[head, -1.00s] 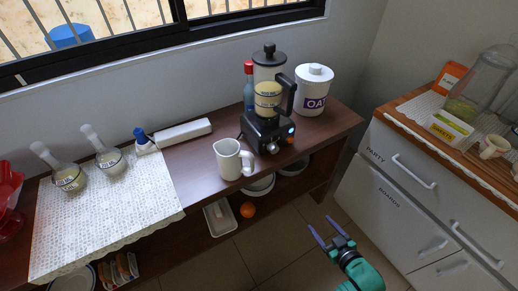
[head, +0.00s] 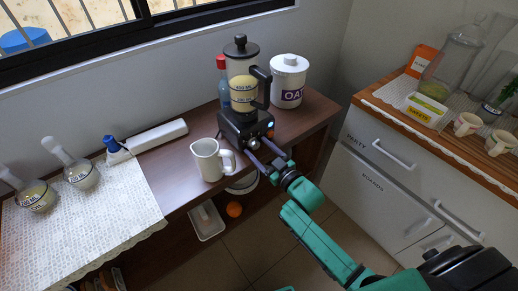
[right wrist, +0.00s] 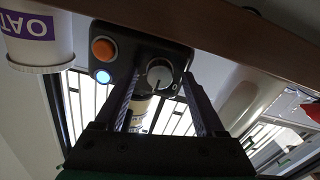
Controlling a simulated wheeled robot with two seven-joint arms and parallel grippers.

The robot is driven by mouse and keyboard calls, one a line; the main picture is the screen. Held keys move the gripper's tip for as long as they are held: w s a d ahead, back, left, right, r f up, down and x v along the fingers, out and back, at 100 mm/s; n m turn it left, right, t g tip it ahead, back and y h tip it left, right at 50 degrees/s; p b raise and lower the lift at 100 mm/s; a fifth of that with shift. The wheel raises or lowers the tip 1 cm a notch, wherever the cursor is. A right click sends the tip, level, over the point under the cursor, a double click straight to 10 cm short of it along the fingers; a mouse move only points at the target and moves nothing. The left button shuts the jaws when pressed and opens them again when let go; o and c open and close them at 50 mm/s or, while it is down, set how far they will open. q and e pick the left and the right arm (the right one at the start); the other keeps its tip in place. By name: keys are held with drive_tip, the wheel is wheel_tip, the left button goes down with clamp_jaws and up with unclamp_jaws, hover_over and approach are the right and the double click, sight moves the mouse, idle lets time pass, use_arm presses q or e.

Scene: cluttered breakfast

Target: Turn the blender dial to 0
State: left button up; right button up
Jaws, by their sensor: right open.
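The blender has a black base (head: 236,127) and a clear jar (head: 243,93) with pale yellow contents, and stands near the front edge of the brown counter. My right gripper (head: 261,153) is at the front of the base. In the right wrist view its open fingers (right wrist: 161,82) lie on either side of the dial; I cannot tell whether they touch it. My left gripper is not in view.
An orange button (right wrist: 104,49) and a lit blue-white one (right wrist: 103,76) sit beside the dial. A white pitcher (head: 208,160) stands close left of my right gripper. A white oat canister (head: 289,82) and a red-capped bottle (head: 222,80) stand by the blender.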

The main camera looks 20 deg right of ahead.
drive_tip(key=shift+w, duration=0.1)
drive_tip(key=shift+c, duration=0.4)
clamp_jaws()
drive_tip(key=shift+n, duration=0.3)
drive_tip(key=n, duration=0.4)
drive_tip(key=n+b, duration=0.1)
drive_tip(key=n, duration=0.5)
drive_tip(key=shift+n, duration=0.3)
drive_tip(key=shift+o, duration=0.4)
unclamp_jaws()
